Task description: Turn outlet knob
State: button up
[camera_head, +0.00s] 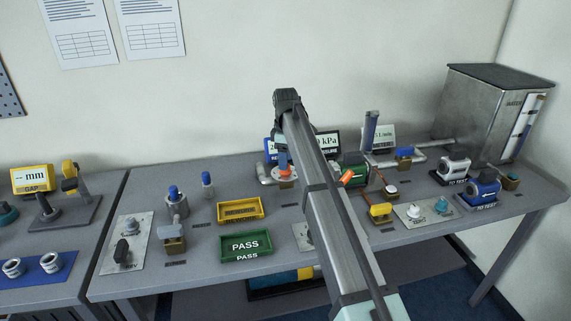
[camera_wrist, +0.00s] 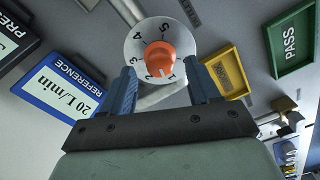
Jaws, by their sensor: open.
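The outlet knob is an orange knob (camera_wrist: 160,60) on a round white dial marked 1 to 5 (camera_wrist: 135,48). In the wrist view it lies just beyond and between my fingertips, with its pointer toward the low numbers near 1 and 2. My gripper (camera_wrist: 160,82) is open, with one blue-grey finger on each side of the knob; whether they touch it I cannot tell. In the head view the orange knob (camera_head: 283,168) shows left of my arm. My gripper's fingers are hard to make out there.
A blue-framed "REFERENCE 20 L/min" display (camera_wrist: 68,93) stands close by. A yellow tray (camera_head: 240,209) and a green PASS tray (camera_head: 245,246) lie left of my arm. A red-handled green device (camera_head: 353,173), a yellow-topped part (camera_head: 380,211) and a tall metal tank (camera_head: 480,105) stand to the right.

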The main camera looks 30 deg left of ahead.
jog(key=shift+f, duration=1.2)
jog(key=c, duration=1)
jog(key=shift+c, duration=0.2)
jog(key=shift+m, duration=0.3)
